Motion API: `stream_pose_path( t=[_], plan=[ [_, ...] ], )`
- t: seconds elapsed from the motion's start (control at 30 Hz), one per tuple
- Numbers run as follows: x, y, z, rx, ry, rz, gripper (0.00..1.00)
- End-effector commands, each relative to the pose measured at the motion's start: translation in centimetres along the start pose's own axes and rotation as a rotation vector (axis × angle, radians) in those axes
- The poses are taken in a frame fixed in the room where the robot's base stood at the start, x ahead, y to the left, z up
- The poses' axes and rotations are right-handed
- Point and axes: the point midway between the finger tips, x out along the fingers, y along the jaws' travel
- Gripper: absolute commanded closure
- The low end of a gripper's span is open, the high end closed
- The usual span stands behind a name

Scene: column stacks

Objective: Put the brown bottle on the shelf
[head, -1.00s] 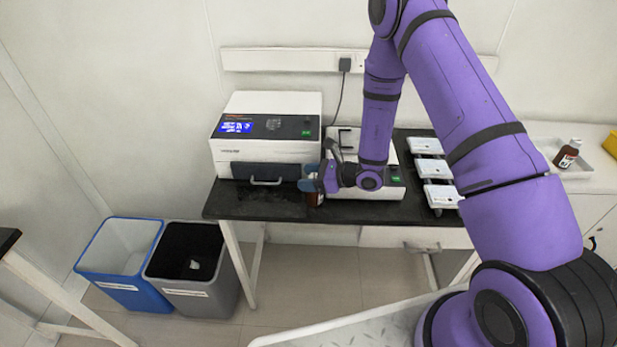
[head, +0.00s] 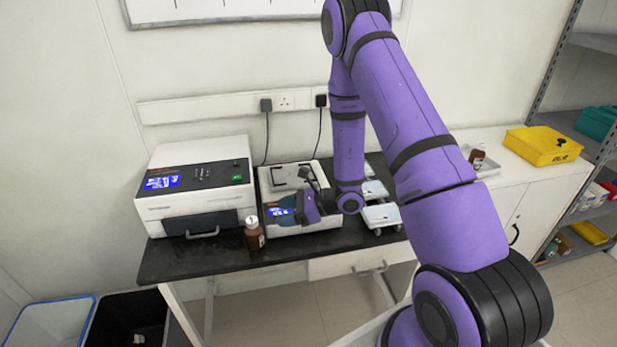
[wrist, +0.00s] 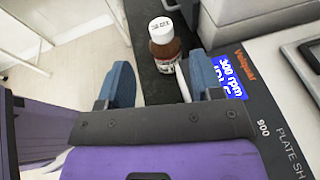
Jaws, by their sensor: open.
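A brown bottle (head: 254,236) with a white cap and pale label stands upright on the black bench top (head: 190,262), near its front edge between two white machines. My gripper (head: 282,212) is just right of it, in front of the right machine. In the wrist view the bottle (wrist: 163,52) shows beyond the gap between the blue fingers of my gripper (wrist: 160,82), which are open and empty. The grey shelf unit (head: 598,42) stands at the far right. A second brown bottle (head: 477,158) stands in a tray on the white cabinet.
A white machine (head: 195,185) with a blue screen is left of the bottle; a plate shaker (head: 300,238) is behind my gripper. Several small white devices (head: 381,215) sit further right. A yellow case (head: 543,146) lies on the cabinet. Bins stand at lower left.

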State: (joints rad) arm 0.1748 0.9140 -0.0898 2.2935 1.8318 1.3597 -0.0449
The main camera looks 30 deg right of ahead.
Motion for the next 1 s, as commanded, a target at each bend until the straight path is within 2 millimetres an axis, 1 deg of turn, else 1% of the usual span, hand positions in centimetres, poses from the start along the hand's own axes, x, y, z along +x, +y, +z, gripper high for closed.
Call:
stream_pose_path(
  t=[0.07,0.17,0.27,0.4,0.47,0.5,0.6,0.7,0.9,1.0],
  plan=[
    [-0.1,0.1,0.4,-0.008,-0.001,0.007,0.4],
    [-0.2,0.3,2.0,-0.046,-0.004,0.038,0.4],
    [-0.5,1.1,4.9,-0.12,-0.007,0.102,0.4],
    [-1.4,2.9,9.7,-0.262,0.0,0.218,0.4],
    [-1.9,3.9,11.6,-0.326,0.009,0.267,0.4],
    [-2.3,4.5,12.8,-0.368,0.015,0.299,0.4],
    [-3.5,6.2,15.5,-0.478,0.038,0.376,0.4],
    [-4.7,7.9,17.9,-0.592,0.066,0.449,0.4],
    [-7.6,11.2,21.7,-0.825,0.145,0.579,0.4],
    [-9.2,12.8,23.2,-0.944,0.195,0.637,0.4]
  ],
)
